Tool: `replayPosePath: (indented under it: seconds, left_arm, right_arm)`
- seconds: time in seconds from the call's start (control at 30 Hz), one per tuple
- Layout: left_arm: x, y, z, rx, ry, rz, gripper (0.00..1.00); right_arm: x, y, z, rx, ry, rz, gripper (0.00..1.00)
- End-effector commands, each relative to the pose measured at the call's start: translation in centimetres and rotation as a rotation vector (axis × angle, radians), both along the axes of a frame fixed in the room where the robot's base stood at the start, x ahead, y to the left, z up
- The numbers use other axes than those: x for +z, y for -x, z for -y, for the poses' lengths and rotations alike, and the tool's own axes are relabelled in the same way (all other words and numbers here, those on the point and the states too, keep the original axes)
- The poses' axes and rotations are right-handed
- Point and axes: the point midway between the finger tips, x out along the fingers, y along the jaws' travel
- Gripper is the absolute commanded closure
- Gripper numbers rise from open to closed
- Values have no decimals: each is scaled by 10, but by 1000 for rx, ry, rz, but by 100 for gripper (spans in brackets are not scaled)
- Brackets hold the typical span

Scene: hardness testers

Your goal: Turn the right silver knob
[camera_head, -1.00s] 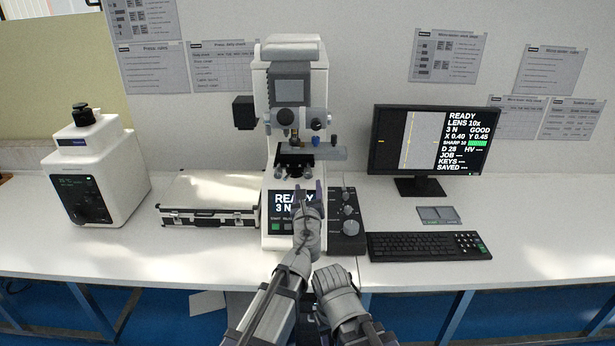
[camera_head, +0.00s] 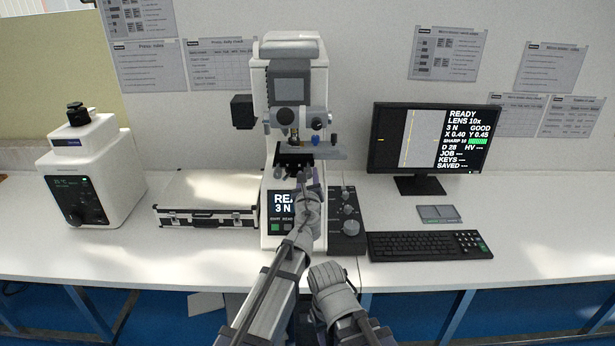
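The white hardness tester (camera_head: 290,48) stands upright in the middle of the bench. Under its dark stage (camera_head: 296,157) hang small silver knobs; the left one (camera_head: 279,172) is in clear sight. The right one is mostly hidden behind the fingers of my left gripper (camera_head: 309,178). That gripper reaches up in front of the tester's display, its fingers spread apart at the right knob's place. I cannot tell whether they touch it. My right gripper (camera_head: 328,270) is low at the bench's front edge; its fingers are not clear.
A dark control box with grey knobs (camera_head: 350,227) stands close right of the tester. A silver case (camera_head: 205,217) and a white instrument (camera_head: 88,180) are on the left. The monitor (camera_head: 385,140) and keyboard (camera_head: 425,246) are on the right.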

Motion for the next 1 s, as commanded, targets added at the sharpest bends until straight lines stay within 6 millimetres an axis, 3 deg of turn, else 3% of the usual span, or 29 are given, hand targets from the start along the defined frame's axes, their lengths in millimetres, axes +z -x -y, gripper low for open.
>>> replayPosePath:
  seconds: [0.03,0.33,0.77,1.0]
  left_arm:
    - [0,0,0,0,0,0,65]
    - [0,0,0,0,0,0,99]
    - [0,0,0,0,15,0,100]
    - [0,0,0,0,124,0,100]
  right_arm:
    - [0,0,0,0,0,0,50]
    - [0,0,0,0,0,0,50]
    - [0,0,0,0,0,0,50]
    - [0,0,0,0,0,0,50]
